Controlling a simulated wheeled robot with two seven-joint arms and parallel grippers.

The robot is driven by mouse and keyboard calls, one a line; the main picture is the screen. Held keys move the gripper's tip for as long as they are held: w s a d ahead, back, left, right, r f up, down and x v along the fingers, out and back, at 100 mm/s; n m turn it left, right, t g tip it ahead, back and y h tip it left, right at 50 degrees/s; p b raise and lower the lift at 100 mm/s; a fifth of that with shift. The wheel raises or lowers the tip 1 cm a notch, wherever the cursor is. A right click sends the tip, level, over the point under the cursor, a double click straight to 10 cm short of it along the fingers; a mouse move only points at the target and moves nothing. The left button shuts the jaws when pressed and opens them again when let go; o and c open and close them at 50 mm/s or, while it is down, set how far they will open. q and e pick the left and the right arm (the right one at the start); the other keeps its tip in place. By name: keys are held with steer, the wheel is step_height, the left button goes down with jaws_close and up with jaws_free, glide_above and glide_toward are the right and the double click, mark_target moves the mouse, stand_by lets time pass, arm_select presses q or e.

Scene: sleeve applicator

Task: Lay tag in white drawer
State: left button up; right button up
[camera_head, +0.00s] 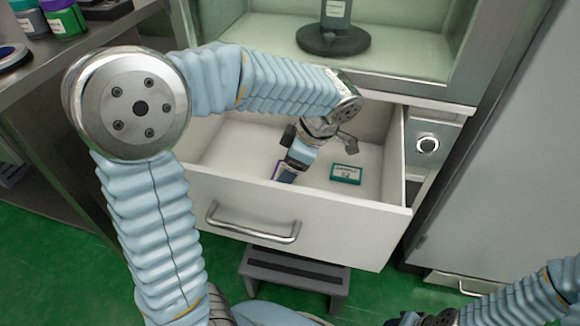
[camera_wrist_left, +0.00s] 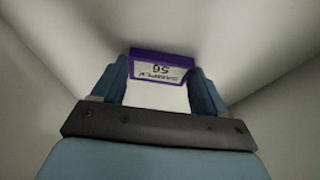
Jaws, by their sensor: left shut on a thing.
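The white drawer (camera_head: 345,230) is pulled open below the cabinet. My left gripper (camera_head: 291,168) reaches down inside it and is shut on a purple-edged tag (camera_head: 277,171). In the left wrist view the purple tag (camera_wrist_left: 161,66) sits between the two blue fingers (camera_wrist_left: 160,88), its white label upside down. The tag is low near the drawer's front wall; I cannot tell whether it touches the floor. A teal tag (camera_head: 345,174) with a white label lies on the drawer floor to the right. My right gripper is out of view; only its arm shows at the lower right.
The cabinet shelf above holds a grey item on a round black base (camera_head: 333,40). A grey step stool (camera_head: 293,276) stands under the drawer. The drawer floor between the tags is clear.

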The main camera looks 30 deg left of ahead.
arm_select(q)
steer(key=o, duration=1.1)
steer(key=shift+d+r, duration=0.1)
steer(key=shift+r, duration=0.1)
steer(key=p+v, duration=0.2)
steer(key=v, duration=0.9)
steer(key=shift+w+d+r, duration=0.1)
steer(key=shift+r, duration=0.2)
